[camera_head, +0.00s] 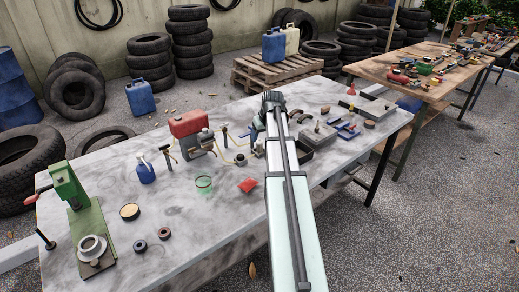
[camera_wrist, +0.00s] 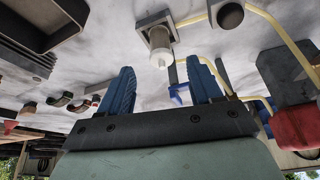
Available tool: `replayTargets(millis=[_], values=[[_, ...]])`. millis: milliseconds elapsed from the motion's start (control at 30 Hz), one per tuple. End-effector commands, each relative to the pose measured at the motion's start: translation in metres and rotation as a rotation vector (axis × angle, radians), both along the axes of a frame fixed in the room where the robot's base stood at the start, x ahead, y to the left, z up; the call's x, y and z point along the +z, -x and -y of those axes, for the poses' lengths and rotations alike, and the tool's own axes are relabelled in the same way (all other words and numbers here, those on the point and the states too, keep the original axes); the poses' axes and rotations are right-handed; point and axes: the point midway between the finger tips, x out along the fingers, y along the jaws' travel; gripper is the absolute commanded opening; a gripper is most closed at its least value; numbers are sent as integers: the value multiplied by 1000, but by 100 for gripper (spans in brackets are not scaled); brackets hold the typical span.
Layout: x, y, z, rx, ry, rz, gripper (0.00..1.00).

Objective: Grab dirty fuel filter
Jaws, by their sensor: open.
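The fuel filter (camera_wrist: 160,45) shows in the wrist view as a small pale, translucent cylinder with a rounded tip, mounted at a grey square block beside a yellow line. Dirt on it is hard to judge at this size. My gripper (camera_wrist: 160,68) is open, its two blue ribbed fingers on either side of the line to the filter. The filter lies beyond the fingertips, and I see no contact. In the head view my arm reaches across the table, and the fingers and the filter cannot be made out clearly.
Yellow lines (camera_wrist: 285,35) run close to the filter. A dark tray (camera_wrist: 40,22) lies left in the wrist view.

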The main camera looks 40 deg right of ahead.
Motion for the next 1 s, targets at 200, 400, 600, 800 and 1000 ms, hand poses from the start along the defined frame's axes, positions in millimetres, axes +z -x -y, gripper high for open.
replayTargets(millis=[200,400,600,800,1000], values=[[-10,-4,1,0,1,1,64],[-20,-9,2,0,0,-1,64],[-43,-20,3,-1,-1,-2,64],[-57,-26,4,-1,1,0,64],[-57,-25,4,-1,1,1,63]])
